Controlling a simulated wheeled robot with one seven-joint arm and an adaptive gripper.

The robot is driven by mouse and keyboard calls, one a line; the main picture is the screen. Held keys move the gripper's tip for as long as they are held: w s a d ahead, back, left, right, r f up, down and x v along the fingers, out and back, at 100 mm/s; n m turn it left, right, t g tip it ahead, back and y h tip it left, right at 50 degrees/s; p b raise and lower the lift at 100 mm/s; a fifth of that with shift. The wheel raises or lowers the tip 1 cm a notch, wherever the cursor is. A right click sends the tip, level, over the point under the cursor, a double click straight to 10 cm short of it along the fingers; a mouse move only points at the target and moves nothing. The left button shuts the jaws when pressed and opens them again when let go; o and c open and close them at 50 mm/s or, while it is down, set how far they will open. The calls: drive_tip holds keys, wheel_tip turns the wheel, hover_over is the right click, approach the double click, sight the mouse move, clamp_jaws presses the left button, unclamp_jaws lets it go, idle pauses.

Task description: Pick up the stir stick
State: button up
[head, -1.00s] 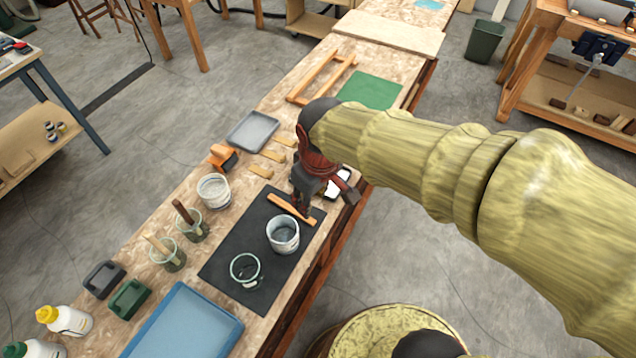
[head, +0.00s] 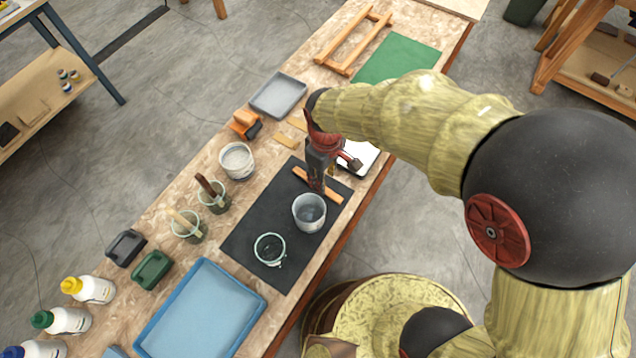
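The stir stick, a flat orange-brown wooden strip (head: 332,193), lies across the far end of the black mat (head: 262,215). My gripper (head: 317,186) points down at the middle of the stick, and its dark fingers cover that part. The fingertips are small and overlap the stick, so I cannot tell whether they are open or closed around it. Both ends of the stick show on either side of the fingers. The stick appears to rest on or very close to the mat.
A grey-white cup (head: 309,214) stands on the mat just in front of the stick. A clear jar (head: 270,249) is nearer. Jars with a brush (head: 214,196) and a pale stick (head: 188,225), and a white tub (head: 237,161), stand left. A white tray (head: 358,160) lies right behind my gripper.

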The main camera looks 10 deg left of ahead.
sight(333, 196)
wheel_tip(333, 196, down, 5)
drive_tip(key=shift+s+r+b, duration=0.1)
drive_tip(key=shift+s+b, duration=0.05)
drive_tip(key=shift+b, duration=0.8)
drive_tip(key=shift+c, duration=0.6)
drive_tip(key=c, duration=0.8)
drive_tip(key=shift+r, duration=0.1)
clamp_jaws()
